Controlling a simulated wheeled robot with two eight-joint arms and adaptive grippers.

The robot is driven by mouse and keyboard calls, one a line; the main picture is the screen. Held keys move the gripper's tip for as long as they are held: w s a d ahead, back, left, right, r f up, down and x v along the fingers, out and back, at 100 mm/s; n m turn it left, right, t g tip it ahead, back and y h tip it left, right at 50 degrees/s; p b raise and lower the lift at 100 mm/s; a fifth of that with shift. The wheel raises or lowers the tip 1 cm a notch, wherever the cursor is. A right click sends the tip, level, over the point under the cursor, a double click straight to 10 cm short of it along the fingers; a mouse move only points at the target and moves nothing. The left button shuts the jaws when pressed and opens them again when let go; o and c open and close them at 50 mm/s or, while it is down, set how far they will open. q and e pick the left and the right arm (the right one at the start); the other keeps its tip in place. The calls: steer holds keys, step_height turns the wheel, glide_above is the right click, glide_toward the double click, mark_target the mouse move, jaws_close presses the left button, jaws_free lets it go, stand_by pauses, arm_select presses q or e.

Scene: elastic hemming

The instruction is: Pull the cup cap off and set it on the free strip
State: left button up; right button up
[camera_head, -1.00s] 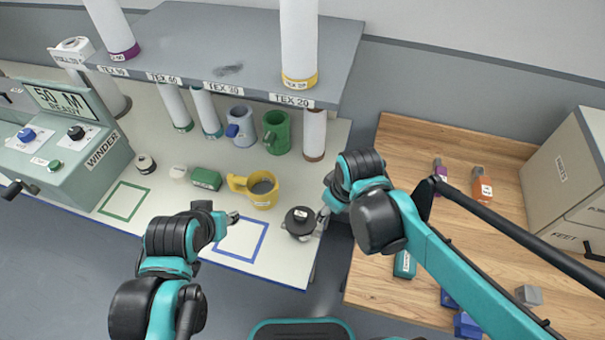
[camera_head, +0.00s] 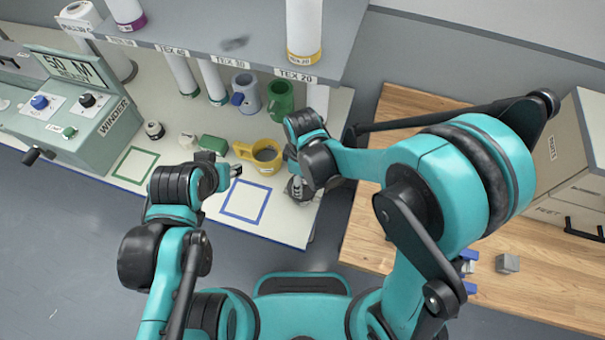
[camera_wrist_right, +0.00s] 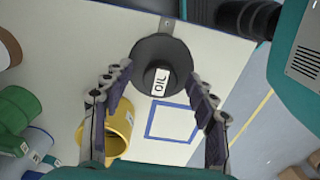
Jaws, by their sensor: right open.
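The round black cap (camera_wrist_right: 160,58) with a raised knob labelled OIL (camera_wrist_right: 161,82) shows in the right wrist view, near the white bench's edge. It hides whatever cup is under it. In the head view my right gripper (camera_head: 296,188) is over this spot and mostly covers it. In the wrist view my right gripper (camera_wrist_right: 160,88) is open, its fingers on either side of the knob with nothing between them. My left gripper (camera_head: 234,170) hangs over the bench near the blue outlined square (camera_head: 245,202); its jaw state is unclear.
A yellow mug (camera_head: 262,156) stands close left of my right gripper. Blue-grey (camera_head: 246,94) and green (camera_head: 280,102) mugs stand behind, under the shelf (camera_head: 240,40). A wooden table (camera_head: 400,120) stands right.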

steer(key=shift+f, duration=0.4)
jaws_close()
steer(key=shift+r+p, duration=1)
steer(key=shift+r, duration=0.4)
steer(key=shift+r+p, duration=1.45)
steer(key=shift+r, duration=0.55)
